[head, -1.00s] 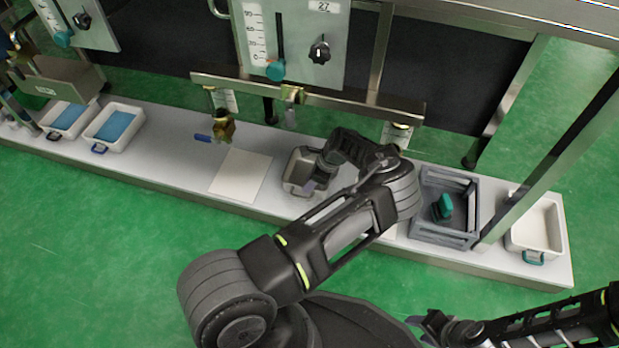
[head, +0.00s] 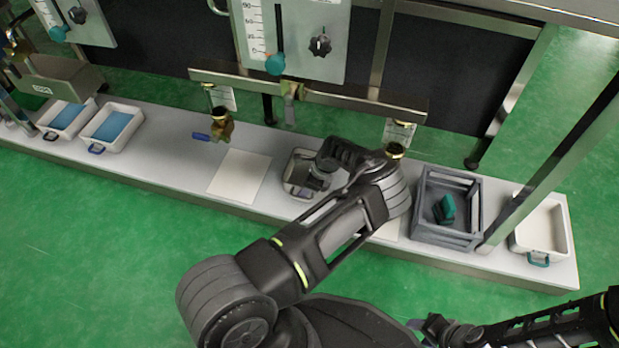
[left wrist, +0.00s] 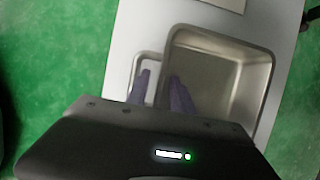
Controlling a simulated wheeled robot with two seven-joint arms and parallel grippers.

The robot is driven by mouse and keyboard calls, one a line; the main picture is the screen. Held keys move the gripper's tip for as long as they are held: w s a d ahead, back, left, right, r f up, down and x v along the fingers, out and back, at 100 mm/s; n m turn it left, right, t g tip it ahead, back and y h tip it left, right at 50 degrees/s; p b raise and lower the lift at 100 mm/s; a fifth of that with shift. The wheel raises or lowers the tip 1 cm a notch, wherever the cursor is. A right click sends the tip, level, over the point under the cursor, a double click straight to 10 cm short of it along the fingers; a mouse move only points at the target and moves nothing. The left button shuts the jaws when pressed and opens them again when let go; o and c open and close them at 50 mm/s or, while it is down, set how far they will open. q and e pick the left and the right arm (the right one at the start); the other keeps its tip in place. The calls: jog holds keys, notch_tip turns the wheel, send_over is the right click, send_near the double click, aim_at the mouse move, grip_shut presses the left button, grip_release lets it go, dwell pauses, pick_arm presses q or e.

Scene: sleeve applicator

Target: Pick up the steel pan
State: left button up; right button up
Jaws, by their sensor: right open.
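The steel pan (head: 290,184) sits on the pale bench near the middle in the head view, partly hidden by my left arm. In the left wrist view the empty pan (left wrist: 225,75) fills the right side, with its loop handle (left wrist: 148,58) on its left. My left gripper (head: 317,181) is at the pan. In the left wrist view its two purple fingers (left wrist: 161,92) are apart, at the handle and near wall of the pan; contact cannot be told. My right gripper (head: 432,325) is open and empty, low in the head view, away from the bench.
A grey crate (head: 419,215) with a green item stands right of the pan, and a white tray (head: 563,225) further right. A white sheet (head: 240,175) lies left of the pan, below a brass valve (head: 221,124). A metal rail (head: 330,98) and posts stand above the bench.

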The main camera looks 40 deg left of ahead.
pick_arm(q)
jog(key=shift+c, duration=0.5)
grip_shut()
dwell(1.0)
